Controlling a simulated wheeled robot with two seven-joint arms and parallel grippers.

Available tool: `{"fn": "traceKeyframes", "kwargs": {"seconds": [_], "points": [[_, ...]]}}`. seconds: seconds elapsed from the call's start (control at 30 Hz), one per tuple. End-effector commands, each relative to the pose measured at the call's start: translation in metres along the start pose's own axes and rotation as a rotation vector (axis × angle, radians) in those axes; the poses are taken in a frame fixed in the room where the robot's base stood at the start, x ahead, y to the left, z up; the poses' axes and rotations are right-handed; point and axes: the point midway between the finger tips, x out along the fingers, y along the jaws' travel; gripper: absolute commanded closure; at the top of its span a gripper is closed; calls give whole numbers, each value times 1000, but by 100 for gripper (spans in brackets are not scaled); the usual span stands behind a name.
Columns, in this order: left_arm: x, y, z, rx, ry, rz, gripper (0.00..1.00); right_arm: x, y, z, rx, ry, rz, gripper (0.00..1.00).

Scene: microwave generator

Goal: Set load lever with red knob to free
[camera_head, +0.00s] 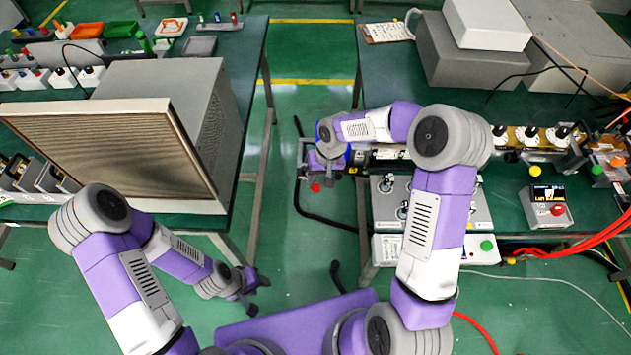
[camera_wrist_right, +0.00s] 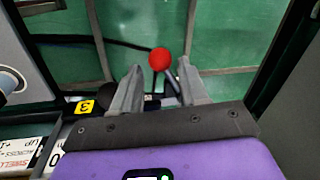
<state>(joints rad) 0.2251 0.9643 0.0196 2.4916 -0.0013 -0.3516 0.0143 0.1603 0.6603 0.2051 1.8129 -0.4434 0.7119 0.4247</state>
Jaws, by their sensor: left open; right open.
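The load lever's red knob (camera_head: 316,187) shows in the head view just below my right gripper (camera_head: 328,170), at the left end of the right bench. In the right wrist view the round red knob (camera_wrist_right: 159,60) appears between and just beyond the fingertips of my right gripper (camera_wrist_right: 161,85). The fingers are apart, one on each side of the lever's line; I cannot tell whether they touch it. A dark rod runs down from the knob, its base hidden by the gripper. My left gripper (camera_head: 247,288) is open and empty, low over the floor between the benches.
A large grey box with a mesh front (camera_head: 108,150) stands on the left bench. A grey control panel (camera_head: 385,208) and a small display box (camera_head: 545,207) are on the right bench. Red cables (camera_head: 585,240) run at the right. Green floor lies between the benches.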

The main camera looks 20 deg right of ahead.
Motion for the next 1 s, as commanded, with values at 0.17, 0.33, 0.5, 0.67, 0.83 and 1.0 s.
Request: {"fn": "traceKeyframes", "kwargs": {"seconds": [0.17, 0.33, 0.5, 0.67, 0.83, 1.0], "points": [[6, -2, -1, 0, 1, 0, 57, 25, 0, 1, 1, -2, 0, 57], [6, -2, -1, 0, 1, 0, 57, 32, 0, 0, 1, -1, -1, 57], [6, -2, -1, 0, 1, 0, 57, 32, 0, 0, 1, 0, -1, 57], [6, -2, -1, 0, 1, 0, 57, 32, 0, 0, 1, 0, -1, 73], [6, -2, -1, 0, 1, 0, 57, 32, 0, 0, 0, 0, -1, 100], [6, -2, -1, 0, 1, 0, 57, 31, 0, 0, 0, 0, -1, 100]]}}
